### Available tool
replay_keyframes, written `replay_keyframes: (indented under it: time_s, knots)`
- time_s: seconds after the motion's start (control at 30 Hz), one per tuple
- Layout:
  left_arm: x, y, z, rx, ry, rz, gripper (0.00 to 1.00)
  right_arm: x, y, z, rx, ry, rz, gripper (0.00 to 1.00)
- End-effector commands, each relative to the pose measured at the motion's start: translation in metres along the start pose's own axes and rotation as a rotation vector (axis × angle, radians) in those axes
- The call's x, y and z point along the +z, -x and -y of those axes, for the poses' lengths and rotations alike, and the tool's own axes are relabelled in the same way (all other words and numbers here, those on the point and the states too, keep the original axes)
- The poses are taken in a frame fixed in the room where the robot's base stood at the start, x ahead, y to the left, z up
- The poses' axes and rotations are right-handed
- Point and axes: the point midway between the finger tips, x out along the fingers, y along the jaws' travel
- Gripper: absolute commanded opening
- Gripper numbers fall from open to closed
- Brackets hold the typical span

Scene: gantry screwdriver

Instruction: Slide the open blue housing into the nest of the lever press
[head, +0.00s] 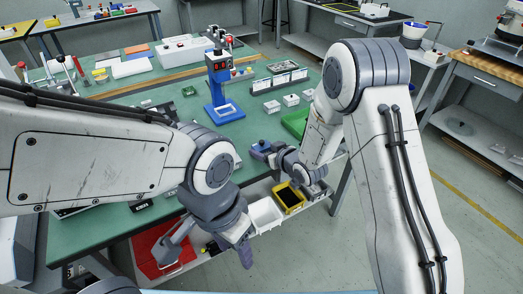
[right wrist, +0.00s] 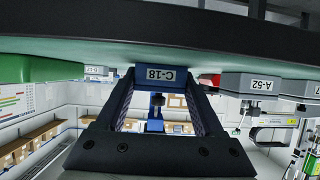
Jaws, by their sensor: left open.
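The blue housing (head: 261,147) is at the tips of my right gripper (head: 271,153), near the front edge of the green bench. In the right wrist view, which is upside down, a blue block labelled C-18 (right wrist: 160,77) sits between the two fingertips (right wrist: 160,88), which close against its sides. Its open side is hidden. A blue upright stand (head: 222,105) with a dark front panel rises from the bench, beyond the housing; it looks like the press, but its nest is too small to make out. My left gripper (head: 207,256) is open and empty, low in front of the bench.
A green tray (head: 296,121) lies right of the housing. Small pale blocks (head: 290,100) stand behind it. Bench surface between housing and stand looks mostly clear.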

Motion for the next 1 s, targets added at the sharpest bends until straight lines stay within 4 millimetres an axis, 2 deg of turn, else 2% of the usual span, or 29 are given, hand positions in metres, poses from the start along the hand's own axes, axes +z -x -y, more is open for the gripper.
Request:
replay_keyframes:
  time_s: [0.7,1.0]
  knots:
    - [-0.001,0.022,-0.002,0.000,0.000,0.000,0.55,-0.027,0.013,0.000,0.000,0.000,0.000,0.03]
    - [-0.001,0.022,-0.002,0.000,0.000,0.000,0.55,-0.027,0.013,0.000,0.000,0.000,0.000,0.03]
